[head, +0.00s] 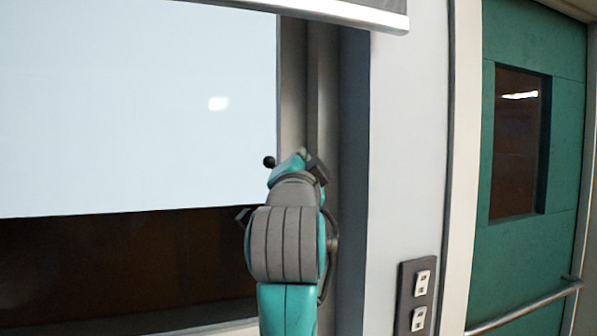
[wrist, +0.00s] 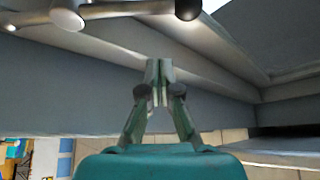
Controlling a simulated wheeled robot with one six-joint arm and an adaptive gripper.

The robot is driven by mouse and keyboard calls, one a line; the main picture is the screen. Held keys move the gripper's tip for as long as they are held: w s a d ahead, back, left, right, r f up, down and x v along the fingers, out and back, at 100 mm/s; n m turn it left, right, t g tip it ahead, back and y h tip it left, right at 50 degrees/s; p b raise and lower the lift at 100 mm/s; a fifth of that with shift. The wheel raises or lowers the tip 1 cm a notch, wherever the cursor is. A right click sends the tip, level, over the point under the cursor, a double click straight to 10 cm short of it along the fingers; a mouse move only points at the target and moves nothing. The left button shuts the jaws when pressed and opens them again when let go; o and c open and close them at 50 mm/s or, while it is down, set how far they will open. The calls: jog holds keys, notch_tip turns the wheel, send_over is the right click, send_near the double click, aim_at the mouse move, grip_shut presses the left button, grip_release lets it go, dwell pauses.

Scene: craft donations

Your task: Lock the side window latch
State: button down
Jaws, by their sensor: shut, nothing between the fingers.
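The window latch shows in the wrist view as a metal lever (wrist: 130,9) with a round hub (wrist: 67,15) and a black ball at its end. The lever lies roughly level across the top left of that picture. In the head view only its black knob (head: 269,162) shows, just left of my wrist, in front of the window (head: 130,110). My gripper (wrist: 160,68) is shut and empty, its fingertips apart from the lever, below it in the wrist picture. In the head view my arm hides the fingertips and the rest of the latch.
The grey window frame (head: 292,90) runs upright behind my arm. A grey bar (head: 340,10) hangs across the top. To the right are a pale wall (head: 408,130), a dark switch plate (head: 415,295) and a green door (head: 565,120) with a push bar (head: 525,308).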

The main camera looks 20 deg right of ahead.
jog(key=shift+w+a+f, duration=0.5)
jog(key=shift+w, duration=0.2)
jog(key=shift+w+a+f, duration=0.45)
jog(key=shift+w+a, duration=0.05)
jog(key=shift+w, duration=0.15)
jog(key=shift+a+f+n+t+y, duration=0.2)
jog(key=shift+a+n+t+y, duration=0.1)
jog(key=shift+n, duration=0.4)
jog(key=a+f+n+t+y, duration=0.1)
jog(key=n+y, duration=0.1)
jog(key=n, duration=0.2)
jog(key=a+f+n+t+y, duration=0.1)
jog(key=f+n+y, duration=0.1)
jog(key=n, duration=0.2)
jog(key=f+n+t+y, duration=0.1)
jog(key=f+n+y, duration=0.1)
jog(key=n+y, duration=0.1)
jog(key=shift+a+f+n, duration=0.1)
jog(key=shift+a+n, duration=0.3)
jog(key=shift+n, duration=0.3)
jog(key=shift+f, duration=0.1)
